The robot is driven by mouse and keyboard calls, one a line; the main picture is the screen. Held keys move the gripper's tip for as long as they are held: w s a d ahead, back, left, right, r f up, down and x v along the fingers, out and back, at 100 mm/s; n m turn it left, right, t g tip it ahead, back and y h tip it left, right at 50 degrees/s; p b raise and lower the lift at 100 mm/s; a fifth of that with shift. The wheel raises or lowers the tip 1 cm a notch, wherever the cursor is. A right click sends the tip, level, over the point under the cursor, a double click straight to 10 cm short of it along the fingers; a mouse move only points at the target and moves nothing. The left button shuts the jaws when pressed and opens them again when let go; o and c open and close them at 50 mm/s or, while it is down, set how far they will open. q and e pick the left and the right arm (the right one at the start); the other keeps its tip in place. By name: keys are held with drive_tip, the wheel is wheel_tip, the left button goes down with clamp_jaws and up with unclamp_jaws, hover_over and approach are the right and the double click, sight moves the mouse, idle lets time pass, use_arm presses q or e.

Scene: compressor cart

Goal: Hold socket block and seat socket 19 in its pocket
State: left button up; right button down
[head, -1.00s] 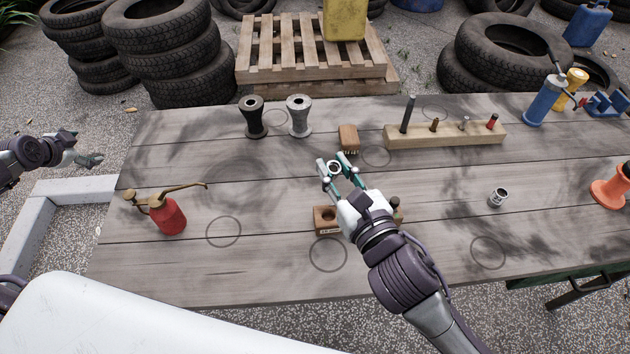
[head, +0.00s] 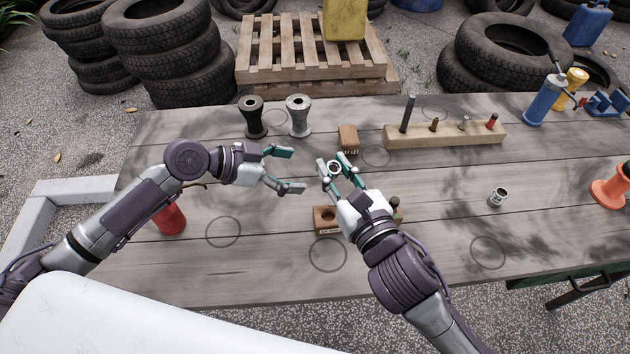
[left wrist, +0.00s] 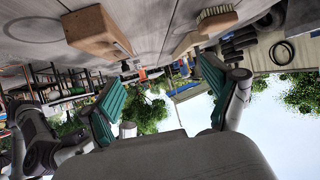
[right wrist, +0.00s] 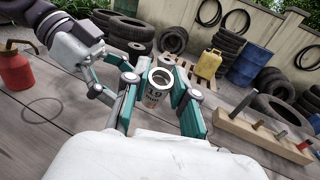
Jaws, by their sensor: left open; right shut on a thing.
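The wooden socket block (head: 327,218) lies on the table near the front, with a dark round pocket in its left part. Its right part is hidden behind my right arm. It also shows in the left wrist view (left wrist: 95,32). My right gripper (head: 336,170) is shut on a silver socket (right wrist: 160,82) with dark markings, held upright above the table beyond the block. The markings look like 19. My left gripper (head: 298,170) is open and empty, to the left of the held socket and above the table.
Another silver socket (head: 497,197) stands on the right of the table. A wooden rack (head: 450,137) with several pegs and a brush (head: 348,138) are behind. A red oil can (head: 168,218) is partly hidden behind my left arm. Front left table is clear.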

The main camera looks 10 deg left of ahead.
use_arm(q)
wheel_tip(320, 180, up, 4)
drive_tip(key=m+g+h, duration=0.2)
hover_over(315, 217)
wheel_tip(315, 217, down, 8)
drive_tip(key=shift+f, duration=0.1)
drive_tip(key=x, duration=0.7)
drive_tip(key=shift+w+d, duration=0.2)
drive_tip(key=shift+w, duration=0.05)
drive_tip(key=c, duration=1.4)
